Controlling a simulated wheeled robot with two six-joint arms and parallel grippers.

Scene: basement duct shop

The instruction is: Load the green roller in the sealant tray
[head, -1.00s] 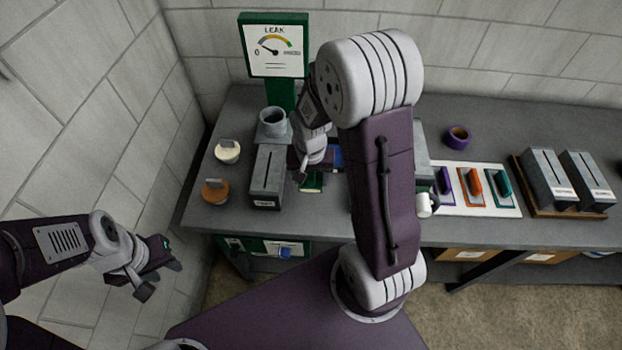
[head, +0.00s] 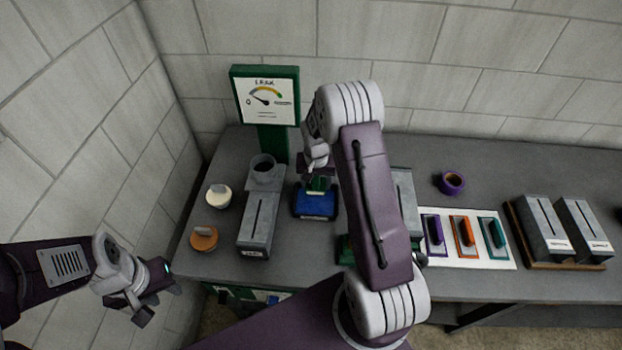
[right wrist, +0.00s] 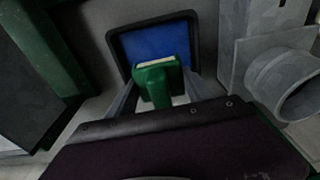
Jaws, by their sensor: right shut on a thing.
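The green roller (right wrist: 158,84) is gripped between the fingers of my right gripper (right wrist: 158,98) in the right wrist view. Its pale-edged green head points toward the blue sealant tray (right wrist: 117,53), which has a dark rim. In the head view the tray (head: 315,215) lies on the bench right of a grey duct box, and the roller (head: 317,185) shows at its far part. I cannot tell whether the roller touches the blue sealant. My left gripper (head: 157,298) is open and empty, left of the bench.
A grey duct (head: 259,222) with a round collar stands left of the tray, beside the green leak gauge (head: 265,95). Another grey duct (head: 404,200) is partly behind my right arm. A purple tape roll (head: 452,183) and a white mat (head: 480,260) with coloured tools lie right.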

